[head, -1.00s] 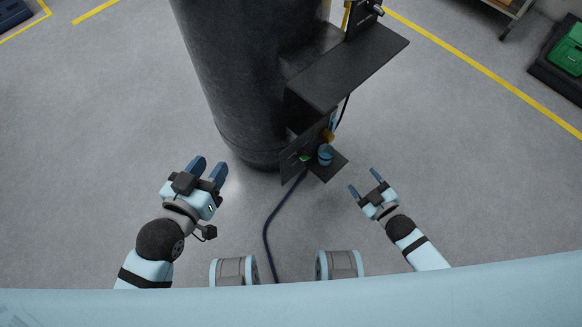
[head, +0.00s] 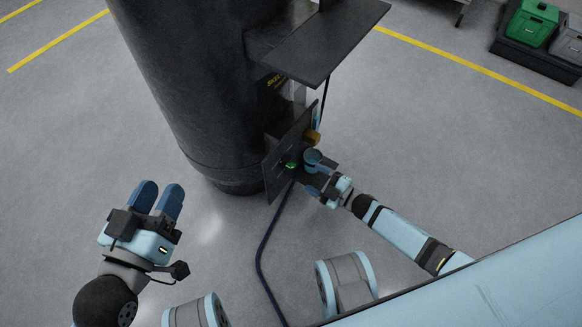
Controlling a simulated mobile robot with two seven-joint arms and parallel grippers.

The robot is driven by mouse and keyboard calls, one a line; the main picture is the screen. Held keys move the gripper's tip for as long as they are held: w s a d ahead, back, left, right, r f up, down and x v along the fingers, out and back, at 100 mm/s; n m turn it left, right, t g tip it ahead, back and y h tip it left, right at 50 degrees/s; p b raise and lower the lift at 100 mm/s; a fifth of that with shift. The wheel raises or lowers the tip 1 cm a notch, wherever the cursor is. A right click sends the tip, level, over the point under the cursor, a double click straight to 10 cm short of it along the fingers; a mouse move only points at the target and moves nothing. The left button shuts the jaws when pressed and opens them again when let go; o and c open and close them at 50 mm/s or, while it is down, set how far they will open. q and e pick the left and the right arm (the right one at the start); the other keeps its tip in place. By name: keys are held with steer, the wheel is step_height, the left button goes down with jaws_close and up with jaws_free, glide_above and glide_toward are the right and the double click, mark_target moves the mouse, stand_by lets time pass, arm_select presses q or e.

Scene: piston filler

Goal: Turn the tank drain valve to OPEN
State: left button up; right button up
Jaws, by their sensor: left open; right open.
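A large black cylindrical tank (head: 195,90) stands at the upper middle in the head view. A dark upright panel (head: 284,150) is fixed at its lower right side, with a small green part (head: 291,165) low on it. Which part is the drain valve, and its position, I cannot tell. My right gripper (head: 315,180) is open just right of the green part, at a small dark shelf, close below a blue round object (head: 312,157). I cannot tell whether it touches anything. My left gripper (head: 158,192) is open and empty above the floor at the left, apart from the tank.
A wide dark shelf (head: 325,45) juts out above the panel. An orange-yellow part (head: 313,137) sits at the panel's right edge. A dark blue hose (head: 262,250) runs down along the floor. Green and grey cases (head: 533,25) lie far right.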

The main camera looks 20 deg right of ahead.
mark_target(294, 167)
steer(key=b+x, duration=0.2)
steer(key=x, duration=0.6)
steer(key=shift+f, duration=0.1)
steer(key=shift+w+a, duration=0.35)
arm_select(q)
step_height(294, 167, down, 3)
steer(key=shift+w+f+m+g, duration=0.15)
steer(key=shift+m+g, duration=0.25)
steer(key=shift+g, duration=0.2)
arm_select(e)
steer(key=c, duration=0.9)
